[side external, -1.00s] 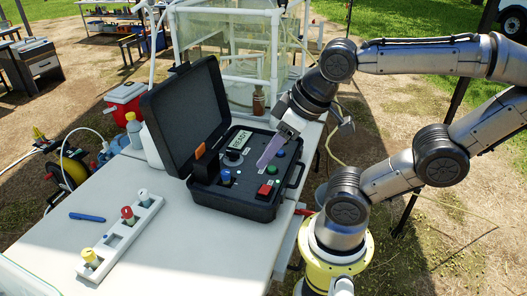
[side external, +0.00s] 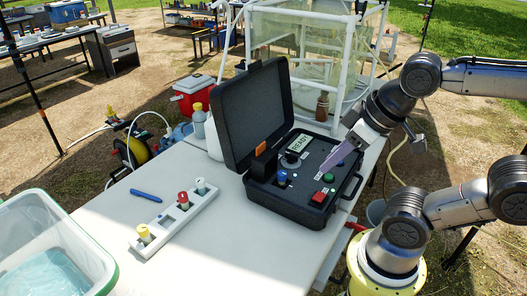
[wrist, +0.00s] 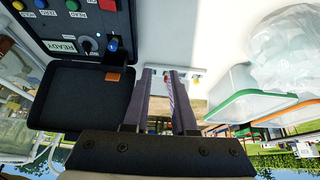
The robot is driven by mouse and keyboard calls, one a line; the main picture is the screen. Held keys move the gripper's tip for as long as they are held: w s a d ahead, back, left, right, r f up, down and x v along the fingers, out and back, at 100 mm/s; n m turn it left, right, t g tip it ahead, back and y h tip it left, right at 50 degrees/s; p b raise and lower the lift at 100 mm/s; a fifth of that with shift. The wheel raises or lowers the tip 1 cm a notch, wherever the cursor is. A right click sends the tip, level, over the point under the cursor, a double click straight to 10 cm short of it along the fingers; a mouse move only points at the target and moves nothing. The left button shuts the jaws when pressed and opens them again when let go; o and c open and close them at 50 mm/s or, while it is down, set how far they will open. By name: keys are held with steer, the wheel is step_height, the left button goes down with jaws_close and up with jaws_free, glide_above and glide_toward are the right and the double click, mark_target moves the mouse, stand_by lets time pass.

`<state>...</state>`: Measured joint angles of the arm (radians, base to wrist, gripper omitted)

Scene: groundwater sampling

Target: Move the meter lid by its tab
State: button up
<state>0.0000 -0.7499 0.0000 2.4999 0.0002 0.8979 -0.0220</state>
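The black meter case stands on the white table. Its lid (side external: 254,110) is raised upright and leans back at the left of the control panel (side external: 308,168). An orange tab (side external: 260,147) sits at the lid's lower edge. In the wrist view the lid (wrist: 78,100) is left of my fingers, with the orange tab (wrist: 113,77) at its near-right edge. My gripper (side external: 320,176) is above the panel, right of the tab and apart from it. In the wrist view my gripper (wrist: 161,74) has its two fingers spread with nothing between them.
The panel carries a READY display (side external: 300,143), a blue knob (side external: 282,176) and a red button (side external: 318,197). A white rack (side external: 175,220) with capped vials and a blue pen (side external: 146,195) lie on the table. A clear bin (side external: 45,245) is at lower left. The front tabletop is clear.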

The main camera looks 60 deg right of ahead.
steer(key=shift+n+t, duration=0.5)
steer(key=shift+n, duration=0.2)
steer(key=w+r, duration=0.3)
steer(key=shift+a+r, duration=0.2)
steer(key=shift+a, duration=0.05)
jaws_close()
steer(key=w+r, duration=0.3)
steer(key=w, duration=0.3)
steer(key=g, duration=0.1)
glide_above(265, 161)
steer(key=w+a, duration=0.3)
step_height(265, 161, down, 5)
steer(key=d+f, duration=0.2)
steer(key=f, duration=0.5)
steer(key=w+d+f+m+g, duration=0.1)
steer(key=d+f, duration=0.2)
steer(key=f, duration=0.5)
steer(key=shift+f+m, duration=0.25)
steer(key=shift+m, duration=0.05)
